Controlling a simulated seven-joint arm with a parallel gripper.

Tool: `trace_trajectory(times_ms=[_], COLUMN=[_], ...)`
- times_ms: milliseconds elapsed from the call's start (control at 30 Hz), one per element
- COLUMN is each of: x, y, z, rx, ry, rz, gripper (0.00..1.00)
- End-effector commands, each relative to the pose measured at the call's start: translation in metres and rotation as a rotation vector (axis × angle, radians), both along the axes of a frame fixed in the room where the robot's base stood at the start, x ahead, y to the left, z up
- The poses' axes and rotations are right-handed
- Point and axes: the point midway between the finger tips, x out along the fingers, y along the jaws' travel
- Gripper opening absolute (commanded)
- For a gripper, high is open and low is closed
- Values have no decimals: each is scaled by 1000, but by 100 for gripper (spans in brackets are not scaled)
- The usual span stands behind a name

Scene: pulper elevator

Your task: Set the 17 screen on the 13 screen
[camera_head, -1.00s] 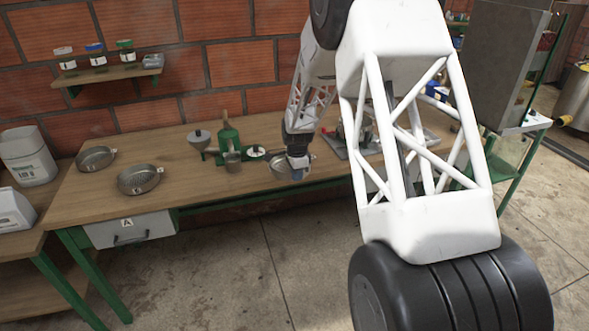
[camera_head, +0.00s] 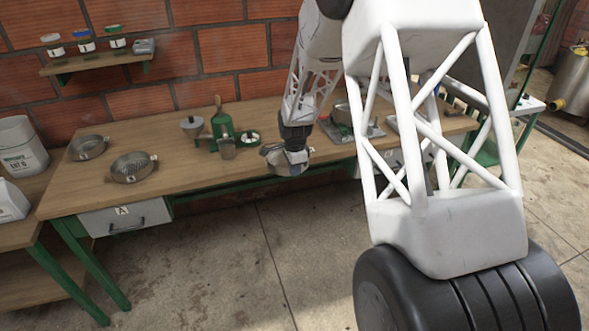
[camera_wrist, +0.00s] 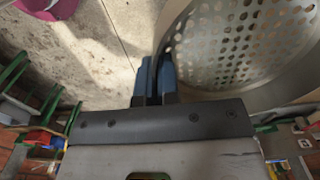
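My gripper (camera_head: 285,158) is in front of the table's front edge, toward the middle. It is shut on the rim of a metal screen (camera_head: 280,167), which is raised and tilted. In the wrist view the blue fingers (camera_wrist: 155,80) grip the rim of this perforated round screen (camera_wrist: 245,45). Two more round metal screens rest on the table at the left: a rear one (camera_head: 88,147) and a nearer one (camera_head: 132,168) with perforations. Each has a small tag, but I cannot read the numbers, so I cannot tell which is 13 or 17.
The wooden table (camera_head: 185,178) has bare top between the nearer screen and a green hand device (camera_head: 222,122). A small metal cup (camera_head: 227,148) and a funnel-like piece (camera_head: 192,125) stand there. Jars sit on a wall shelf (camera_head: 100,65).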

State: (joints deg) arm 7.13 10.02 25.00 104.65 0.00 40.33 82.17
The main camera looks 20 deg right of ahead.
Motion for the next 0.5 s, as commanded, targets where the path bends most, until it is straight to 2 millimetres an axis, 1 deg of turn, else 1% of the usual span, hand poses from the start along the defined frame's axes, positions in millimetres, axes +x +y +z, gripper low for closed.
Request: trace_trajectory(times_ms=[367, 500], x=[1, 5], y=[0, -4], z=[0, 2], rx=[0, 0], ry=[0, 0], rz=[-1, -5], gripper=[0, 0])
